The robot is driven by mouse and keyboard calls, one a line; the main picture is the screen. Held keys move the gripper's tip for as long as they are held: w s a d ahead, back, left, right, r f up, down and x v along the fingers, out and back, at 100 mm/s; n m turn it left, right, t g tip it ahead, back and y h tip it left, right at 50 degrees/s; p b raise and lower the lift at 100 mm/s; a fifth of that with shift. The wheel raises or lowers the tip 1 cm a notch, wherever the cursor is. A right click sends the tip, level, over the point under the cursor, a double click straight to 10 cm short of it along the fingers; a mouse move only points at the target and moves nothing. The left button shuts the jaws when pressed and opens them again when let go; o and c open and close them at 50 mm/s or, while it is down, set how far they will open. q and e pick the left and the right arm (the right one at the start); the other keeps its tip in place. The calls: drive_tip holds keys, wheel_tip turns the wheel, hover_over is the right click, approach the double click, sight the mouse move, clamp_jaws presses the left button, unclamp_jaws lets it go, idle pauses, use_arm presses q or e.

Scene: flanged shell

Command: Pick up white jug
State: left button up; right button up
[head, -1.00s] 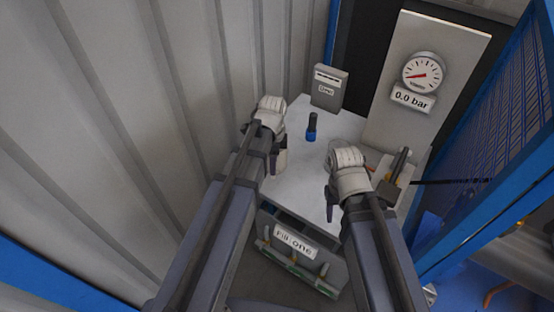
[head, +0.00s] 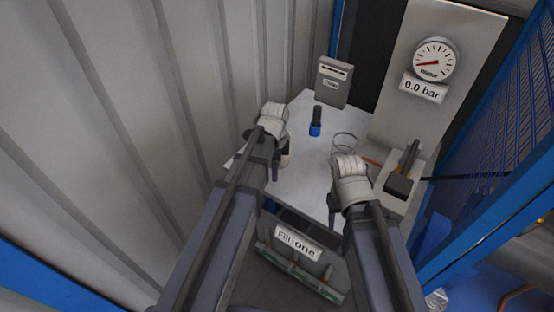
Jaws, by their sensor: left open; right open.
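A small off-white shape (head: 285,159) shows beside my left arm over the left edge of the pale table (head: 300,180). It may be part of the white jug, but my arm hides most of it and I cannot tell. My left gripper (head: 275,172) hangs below its wrist right beside this shape, mostly hidden by the arm. My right gripper (head: 333,204) is over the table's right front part, also mostly hidden by its arm. Both are open, and I see nothing held.
A black and blue bottle (head: 316,122) stands mid-table, with a clear round vessel (head: 345,141) to its right. A grey box (head: 333,82) stands at the back. A lever unit (head: 401,178) and a gauge panel (head: 436,60) are right; a corrugated wall (head: 130,120) bounds the left.

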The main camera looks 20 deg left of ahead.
use_arm(q)
drive_tip(key=shift+f, duration=0.45)
drive_tip(key=shift+r, duration=0.15)
drive_tip(key=shift+c, duration=0.2)
clamp_jaws()
idle(0.8)
